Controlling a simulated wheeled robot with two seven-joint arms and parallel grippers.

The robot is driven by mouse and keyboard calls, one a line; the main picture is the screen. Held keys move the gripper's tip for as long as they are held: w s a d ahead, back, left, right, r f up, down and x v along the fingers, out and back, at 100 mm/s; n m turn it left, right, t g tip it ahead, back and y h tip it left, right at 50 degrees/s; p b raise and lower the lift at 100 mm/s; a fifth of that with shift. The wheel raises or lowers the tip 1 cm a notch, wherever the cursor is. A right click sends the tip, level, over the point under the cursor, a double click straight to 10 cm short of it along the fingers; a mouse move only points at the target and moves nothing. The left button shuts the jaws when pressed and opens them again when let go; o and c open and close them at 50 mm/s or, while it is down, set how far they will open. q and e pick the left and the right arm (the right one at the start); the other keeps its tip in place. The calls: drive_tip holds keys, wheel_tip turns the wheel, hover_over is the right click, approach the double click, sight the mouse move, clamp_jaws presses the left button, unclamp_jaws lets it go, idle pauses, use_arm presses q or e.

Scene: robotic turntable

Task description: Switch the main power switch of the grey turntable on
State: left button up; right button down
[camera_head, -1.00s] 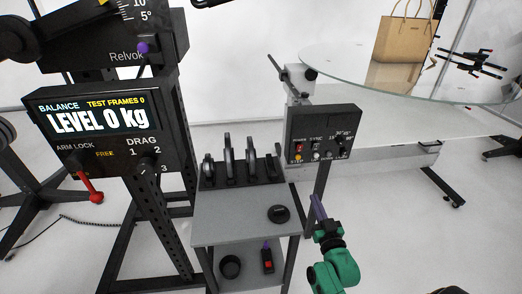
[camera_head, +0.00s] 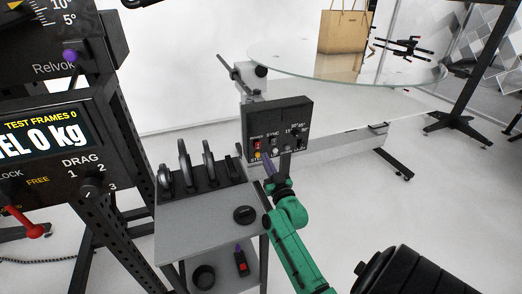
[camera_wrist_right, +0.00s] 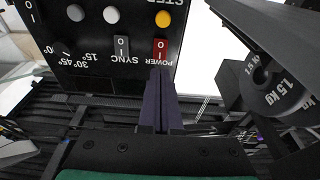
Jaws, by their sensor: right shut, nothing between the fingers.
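The black control panel (camera_head: 290,122) of the turntable stands upright beyond the small grey cart. The red power switch (camera_head: 257,144) is at its left side; in the right wrist view the red switch (camera_wrist_right: 160,50) shows upside down with O and I marks. I cannot tell which way it is tipped. My right gripper (camera_head: 266,160) has its purple fingers shut and empty, close in front of the panel below the switch. In the right wrist view the fingertips (camera_wrist_right: 158,72) line up with the switch's edge; contact is unclear. My left gripper is out of view.
The grey cart (camera_head: 200,222) holds several black discs in a rack. SYNC and a yellow button (camera_wrist_right: 162,19) sit near the power switch. A black frame stands at left.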

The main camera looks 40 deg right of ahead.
sight(257, 140)
drive_tip(key=x, duration=0.5)
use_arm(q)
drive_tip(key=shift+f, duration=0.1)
use_arm(e)
drive_tip(key=shift+r, duration=0.1)
